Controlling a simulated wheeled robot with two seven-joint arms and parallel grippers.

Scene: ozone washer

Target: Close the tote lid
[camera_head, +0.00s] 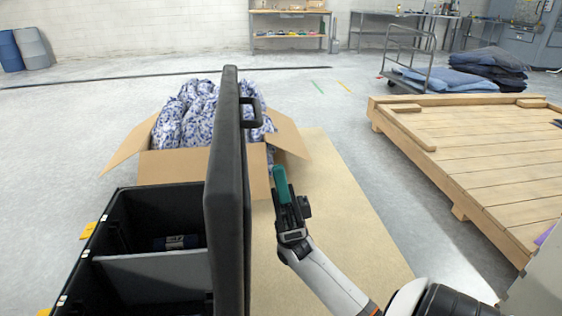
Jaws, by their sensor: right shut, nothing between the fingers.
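The black tote (83,270) stands at the lower left, with a grey divider (150,272) and a dark blue item (177,242) inside. Its black lid (227,190) stands upright along the tote's right side, so the tote is open. A handle (252,113) sticks out from the lid's right face near its far end. My right gripper (281,180), with green fingers, is to the right of the lid, apart from it in the picture. It is shut and empty. My left gripper is not in view.
An open cardboard box (178,166) with blue-and-white patterned bags (190,115) stands behind the tote. A wooden platform (480,150) is at the right. A tan mat (340,205) lies beneath my right arm. Open floor lies beyond.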

